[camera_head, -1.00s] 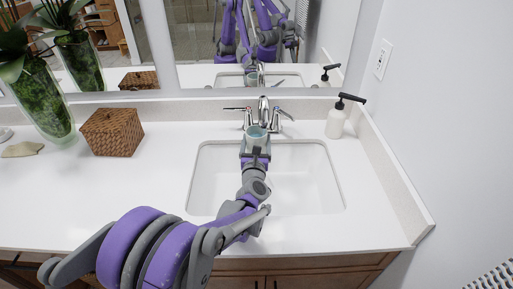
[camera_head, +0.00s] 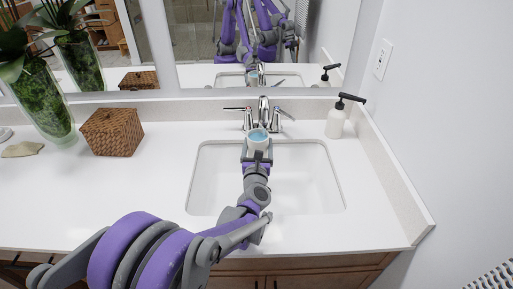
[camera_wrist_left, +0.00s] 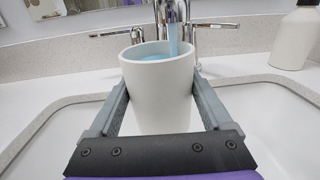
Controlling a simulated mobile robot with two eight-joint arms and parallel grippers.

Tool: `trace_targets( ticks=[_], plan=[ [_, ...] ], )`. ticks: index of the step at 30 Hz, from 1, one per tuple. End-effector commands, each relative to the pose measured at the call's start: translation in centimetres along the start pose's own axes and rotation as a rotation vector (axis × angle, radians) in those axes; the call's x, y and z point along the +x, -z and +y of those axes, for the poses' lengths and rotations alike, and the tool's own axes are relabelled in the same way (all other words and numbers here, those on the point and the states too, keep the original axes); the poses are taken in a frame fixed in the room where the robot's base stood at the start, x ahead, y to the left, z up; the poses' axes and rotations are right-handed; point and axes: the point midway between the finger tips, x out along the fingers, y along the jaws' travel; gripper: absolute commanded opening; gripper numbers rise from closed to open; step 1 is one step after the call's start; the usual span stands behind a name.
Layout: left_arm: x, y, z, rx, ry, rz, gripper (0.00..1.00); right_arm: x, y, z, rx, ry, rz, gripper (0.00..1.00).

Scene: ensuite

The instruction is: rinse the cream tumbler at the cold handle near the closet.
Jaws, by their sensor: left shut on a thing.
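The cream tumbler (camera_head: 258,147) is upright under the faucet (camera_head: 263,108), over the back of the sink. My left gripper (camera_head: 257,157) is shut on it, with one finger on each side in the left wrist view (camera_wrist_left: 160,105). Blue water shows inside the tumbler (camera_wrist_left: 158,92), and a blue stream runs from the spout into it. The faucet has a left handle (camera_head: 240,109) with a reddish tip and a right handle (camera_head: 284,114) with a bluish tip. My right gripper is out of view.
The white sink (camera_head: 316,180) is set in a white counter. A soap pump bottle (camera_head: 336,122) stands right of the faucet near the wall. A wicker box (camera_head: 111,132) and a glass vase (camera_head: 42,100) stand on the left. A mirror runs along the back.

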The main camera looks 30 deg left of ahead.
Motion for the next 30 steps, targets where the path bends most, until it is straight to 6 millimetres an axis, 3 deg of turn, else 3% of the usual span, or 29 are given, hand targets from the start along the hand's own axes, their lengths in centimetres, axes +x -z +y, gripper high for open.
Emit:
trace_targets(
  ticks=[30],
  plan=[
    [-5.9, 0.0, 2.2, 0.001, -0.001, -0.001, 0.09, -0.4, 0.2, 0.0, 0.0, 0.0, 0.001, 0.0]
  ],
)
